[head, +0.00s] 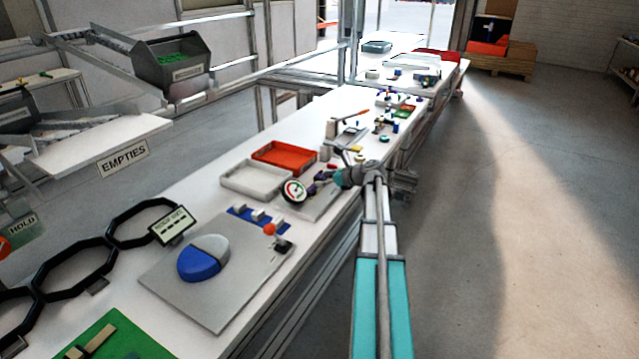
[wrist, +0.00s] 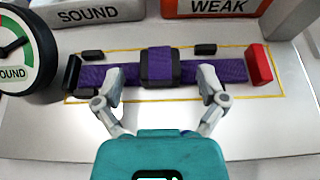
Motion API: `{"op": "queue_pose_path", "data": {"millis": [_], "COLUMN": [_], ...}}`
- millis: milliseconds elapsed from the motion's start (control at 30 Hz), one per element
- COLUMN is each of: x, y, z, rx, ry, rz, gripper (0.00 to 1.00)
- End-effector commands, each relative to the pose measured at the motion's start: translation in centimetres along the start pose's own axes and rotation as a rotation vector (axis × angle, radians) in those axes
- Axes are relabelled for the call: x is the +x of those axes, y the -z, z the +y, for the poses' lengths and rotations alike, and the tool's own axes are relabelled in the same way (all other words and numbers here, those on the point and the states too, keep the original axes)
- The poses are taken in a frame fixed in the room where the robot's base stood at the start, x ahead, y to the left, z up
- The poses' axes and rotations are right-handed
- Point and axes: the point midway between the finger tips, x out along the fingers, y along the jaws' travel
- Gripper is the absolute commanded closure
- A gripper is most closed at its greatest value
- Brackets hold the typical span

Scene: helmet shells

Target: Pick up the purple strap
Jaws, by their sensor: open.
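The purple strap (wrist: 205,74) lies flat on a pale plate inside a yellow outline in the wrist view. It runs left to right through a black buckle-like block (wrist: 160,68) at its middle, with a black piece at its left end and a red block (wrist: 260,64) by its right end. My gripper (wrist: 164,90) is open, one finger towards each side of the black block. The fingertips overlap the strap's lower edge in the picture; I cannot tell whether they touch it. In the head view my gripper (head: 325,178) is over the bench and hides most of the strap.
A round dial (wrist: 22,48) stands at the left of the strap. A white tray marked SOUND (wrist: 95,12) and a red tray marked WEAK (wrist: 218,8) stand behind it. A plate with a blue and grey shell (head: 203,258) and a red-knobbed lever (head: 270,230) lies nearer on the bench.

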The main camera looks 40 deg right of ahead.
Motion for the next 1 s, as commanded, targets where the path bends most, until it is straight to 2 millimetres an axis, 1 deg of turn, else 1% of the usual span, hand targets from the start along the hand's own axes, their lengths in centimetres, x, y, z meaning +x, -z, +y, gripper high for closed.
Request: {"op": "queue_pose_path", "data": {"millis": [433,467,600,867,900,967,1000], "x": [-0.05,-0.05,-0.05,-0.06,-0.06,-0.06,-0.06], "y": [-0.02,-0.02,-0.01,-0.01,-0.01,-0.01,0.00], "z": [0.01,0.01,0.01,0.00,0.00,-0.01,0.00], "rx": [0.000,0.000,0.000,0.000,0.000,0.000,0.000], "ry": [0.000,0.000,0.000,0.000,0.000,0.000,0.000], "rz": [0.000,0.000,0.000,0.000,0.000,0.000,0.000], "gripper": [0.09,0.10,0.36,0.85,0.92,1.00,1.00]}}
